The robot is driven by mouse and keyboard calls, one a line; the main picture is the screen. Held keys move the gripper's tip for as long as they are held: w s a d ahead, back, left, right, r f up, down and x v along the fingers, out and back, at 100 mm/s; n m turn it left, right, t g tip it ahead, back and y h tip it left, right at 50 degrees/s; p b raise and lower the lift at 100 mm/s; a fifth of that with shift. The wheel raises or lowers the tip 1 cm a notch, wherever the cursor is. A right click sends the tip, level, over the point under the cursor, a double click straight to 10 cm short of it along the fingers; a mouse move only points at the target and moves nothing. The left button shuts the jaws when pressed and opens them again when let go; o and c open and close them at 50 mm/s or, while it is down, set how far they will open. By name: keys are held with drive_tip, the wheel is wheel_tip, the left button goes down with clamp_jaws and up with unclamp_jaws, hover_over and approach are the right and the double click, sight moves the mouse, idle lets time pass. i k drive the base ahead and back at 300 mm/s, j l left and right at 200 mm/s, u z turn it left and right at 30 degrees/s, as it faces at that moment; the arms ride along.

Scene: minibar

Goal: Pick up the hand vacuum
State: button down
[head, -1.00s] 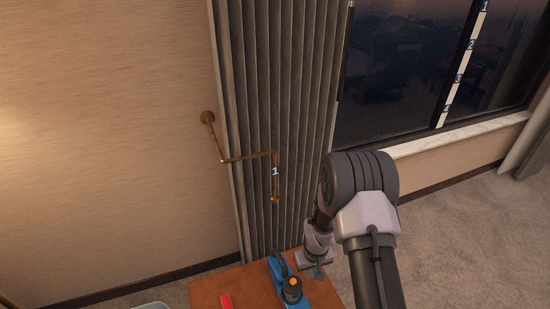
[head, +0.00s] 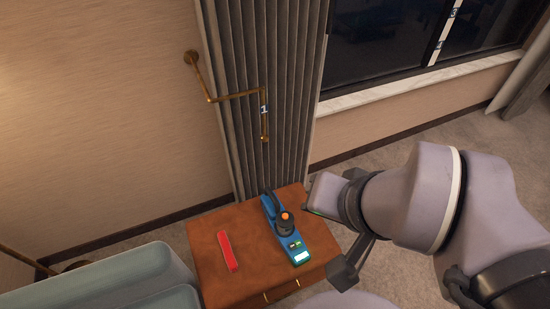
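The hand vacuum (head: 288,232) appears to be the blue device lying on the brown bedside cabinet (head: 210,268). It has a black handle at its far end, a dark round part with an orange button in the middle, and a lit display at its near end. My gripper (head: 343,270) seems to be the dark part below my wrist, to the right of the cabinet and apart from the vacuum. Its fingers do not show clearly, so I cannot tell whether it is open or shut. Nothing visible is held.
A red bar-shaped object (head: 228,251) lies left of the vacuum on the cabinet. A bed or sofa with pale teal cushions (head: 120,285) stands at the lower left. A curtain (head: 262,90) and a brass wall fixture (head: 237,97) are behind. Carpet is clear toward the window.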

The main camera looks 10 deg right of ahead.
sight(270, 205)
drive_tip(key=u, duration=2.5)
drive_tip(key=k+l, duration=0.15)
drive_tip(key=k, duration=0.15)
drive_tip(key=k+l+u, duration=0.1)
drive_tip(key=k, duration=0.25)
drive_tip(key=z, duration=1.7)
